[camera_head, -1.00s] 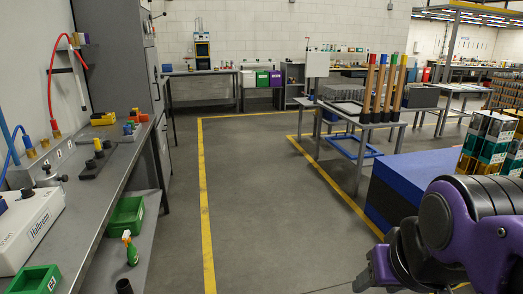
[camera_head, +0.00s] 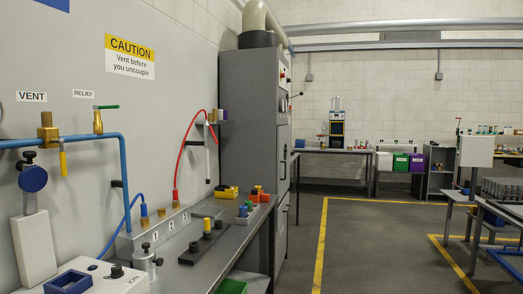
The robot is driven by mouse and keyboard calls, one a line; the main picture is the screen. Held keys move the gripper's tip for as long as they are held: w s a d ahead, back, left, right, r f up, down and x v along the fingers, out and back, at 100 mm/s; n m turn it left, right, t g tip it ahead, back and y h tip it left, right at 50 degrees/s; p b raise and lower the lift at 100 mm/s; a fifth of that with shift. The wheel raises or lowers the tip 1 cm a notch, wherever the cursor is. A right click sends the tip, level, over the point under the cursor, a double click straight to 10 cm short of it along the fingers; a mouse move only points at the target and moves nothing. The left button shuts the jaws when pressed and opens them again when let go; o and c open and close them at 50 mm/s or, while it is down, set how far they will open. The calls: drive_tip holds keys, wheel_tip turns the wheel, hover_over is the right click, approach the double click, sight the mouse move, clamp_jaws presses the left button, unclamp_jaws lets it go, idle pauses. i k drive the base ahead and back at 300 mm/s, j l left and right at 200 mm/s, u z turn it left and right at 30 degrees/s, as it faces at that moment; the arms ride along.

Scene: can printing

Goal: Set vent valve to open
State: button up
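The vent valve (camera_head: 47,132) is a brass body on the blue pipe (camera_head: 95,136), at the left of the head view. A "VENT" label (camera_head: 32,97) is on the wall above it. A yellow lever (camera_head: 62,160) hangs straight down from the valve, across the line of the level pipe. To its right, under a "RELIEF" label (camera_head: 84,93), stands a brass relief valve (camera_head: 98,122) with a level green handle (camera_head: 106,107). My gripper is not in view.
A grey bench (camera_head: 222,245) runs below the wall, with a numbered manifold (camera_head: 155,228), a black block with knobs (camera_head: 218,243) and a white box (camera_head: 110,284). A tall grey cabinet (camera_head: 250,110) stands beyond it. The floor (camera_head: 370,245) to the right is clear.

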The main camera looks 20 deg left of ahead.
sight(60, 142)
drive_tip(key=i+l+u, duration=0.1)
drive_tip(key=i+u, duration=0.2)
drive_tip(key=i, duration=0.85)
drive_tip(key=i+u, duration=0.15)
drive_tip(key=u, duration=0.2)
drive_tip(key=i+u, duration=0.15)
drive_tip(key=u, duration=0.2)
drive_tip(key=i+l+u, duration=0.1)
drive_tip(key=u, duration=0.25)
